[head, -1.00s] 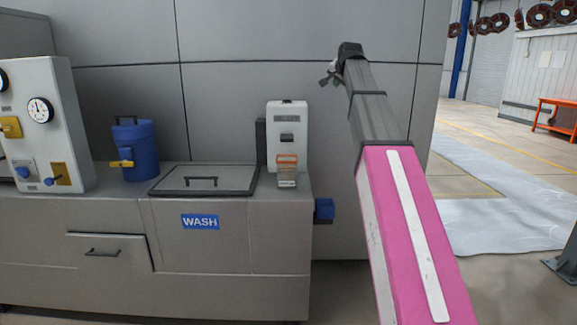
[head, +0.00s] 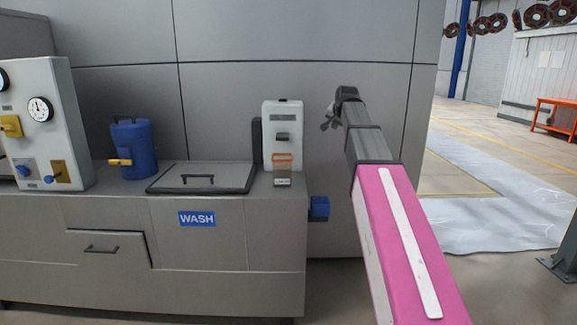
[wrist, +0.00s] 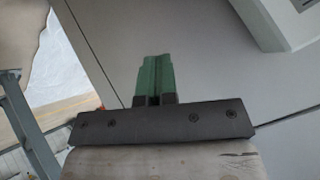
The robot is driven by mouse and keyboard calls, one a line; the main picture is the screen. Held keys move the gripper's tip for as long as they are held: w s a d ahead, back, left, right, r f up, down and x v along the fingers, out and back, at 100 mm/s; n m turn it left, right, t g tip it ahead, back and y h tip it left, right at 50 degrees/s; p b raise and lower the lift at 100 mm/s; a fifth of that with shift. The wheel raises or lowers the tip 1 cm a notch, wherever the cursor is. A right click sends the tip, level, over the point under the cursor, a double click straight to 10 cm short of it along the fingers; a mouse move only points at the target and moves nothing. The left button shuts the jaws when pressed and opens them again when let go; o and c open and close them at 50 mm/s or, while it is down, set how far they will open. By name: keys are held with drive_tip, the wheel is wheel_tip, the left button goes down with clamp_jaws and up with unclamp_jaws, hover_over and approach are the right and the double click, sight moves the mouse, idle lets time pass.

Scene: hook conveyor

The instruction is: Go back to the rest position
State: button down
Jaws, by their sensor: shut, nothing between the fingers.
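My gripper (wrist: 154,80) shows in the wrist view with its two green fingers together and nothing between them. Behind the fingers are a grey wall panel and a strip of floor. In the head view my pink and grey arm rises at the right, and the gripper end (head: 330,118) is a small dark shape at its top left, in front of the grey wall. The gripper is apart from everything on the counter. Its fingers are too small to make out in the head view.
A grey wash counter (head: 225,250) stands at the left, with a blue canister (head: 135,150), a lidded hatch (head: 203,177), a white dispenser (head: 283,120) and a gauge panel (head: 55,110). A blue knob (head: 319,207) sticks out of its right side. Open floor lies at the right, with an orange cart (head: 556,116).

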drive_tip(key=s+f+n+g, duration=0.1)
drive_tip(key=s+f, duration=0.4)
drive_tip(key=f, duration=0.5)
drive_tip(key=s+f+n+g, duration=0.15)
drive_tip(key=s+f, duration=0.25)
drive_tip(key=f, duration=0.6)
drive_tip(key=s+f+n+g, duration=0.15)
drive_tip(key=s+f, duration=0.35)
drive_tip(key=f, duration=0.6)
drive_tip(key=s+f+n+g, duration=0.2)
drive_tip(key=s+f+g, duration=0.2)
drive_tip(key=s+f, duration=1.5)
drive_tip(key=shift+s+a+g+h, duration=0.2)
drive_tip(key=shift+s+g+h, duration=0.2)
drive_tip(key=shift+s, duration=0.5)
